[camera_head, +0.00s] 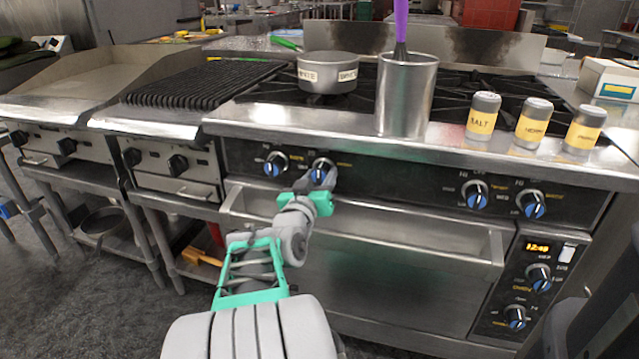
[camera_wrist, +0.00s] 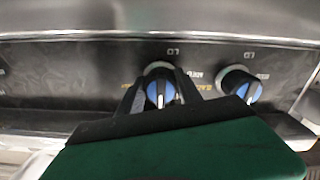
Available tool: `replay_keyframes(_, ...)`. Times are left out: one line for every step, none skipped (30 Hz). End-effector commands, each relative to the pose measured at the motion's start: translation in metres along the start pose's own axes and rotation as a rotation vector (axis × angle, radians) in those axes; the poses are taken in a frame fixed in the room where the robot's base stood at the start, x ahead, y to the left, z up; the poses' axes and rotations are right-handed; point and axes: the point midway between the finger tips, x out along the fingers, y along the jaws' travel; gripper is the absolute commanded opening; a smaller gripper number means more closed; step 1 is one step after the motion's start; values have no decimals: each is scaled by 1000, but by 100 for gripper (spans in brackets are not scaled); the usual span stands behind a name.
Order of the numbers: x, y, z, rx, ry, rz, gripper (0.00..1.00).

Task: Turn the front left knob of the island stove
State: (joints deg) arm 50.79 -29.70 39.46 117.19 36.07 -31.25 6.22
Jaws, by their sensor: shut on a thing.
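The island stove (camera_head: 400,180) has a black front panel with two blue-faced knobs on its left part and two on its right. My gripper (camera_head: 321,180) is at the second knob from the left (camera_head: 322,168), partly covering it. In the wrist view my gripper (camera_wrist: 160,95) has its dark fingers on both sides of a blue knob (camera_wrist: 160,92), shut on it. That knob's white mark runs roughly up and down in this view. The leftmost knob (camera_head: 275,163) is free beside it. A neighbouring free knob also shows in the wrist view (camera_wrist: 241,84).
A pot (camera_head: 328,72), a steel canister (camera_head: 405,100) with a purple-handled utensil, and labelled shakers (camera_head: 483,115) stand on top. A drawer or trough edge (camera_head: 400,240) juts out below the knobs. A grill (camera_head: 170,140) stands to the left.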

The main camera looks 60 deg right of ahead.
Motion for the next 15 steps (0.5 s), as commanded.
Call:
replay_keyframes(1, 2, -4, 7, 7, 6, 1)
replay_keyframes(1, 2, -4, 8, 7, 6, 1)
replay_keyframes(1, 2, -4, 9, 7, 5, 1)
replay_keyframes(1, 2, -4, 10, 7, 5, 1)
replay_keyframes(1, 2, -4, 10, 7, 6, 1)
replay_keyframes(1, 2, -4, 10, 7, 6, 1)
replay_keyframes(1, 2, -4, 10, 7, 5, 1)
replay_keyframes(1, 2, -4, 10, 7, 6, 1)
replay_keyframes(1, 2, -4, 10, 7, 6, 1)
replay_keyframes(1, 2, -4, 10, 7, 6, 1)
replay_keyframes(1, 2, -4, 10, 7, 6, 1)
replay_keyframes(1, 2, -4, 10, 7, 6, 1)
replay_keyframes(1, 2, -4, 10, 7, 6, 44)
replay_keyframes(1, 2, -4, 10, 7, 5, 46)
replay_keyframes(1, 2, -4, 9, 6, 5, 50)
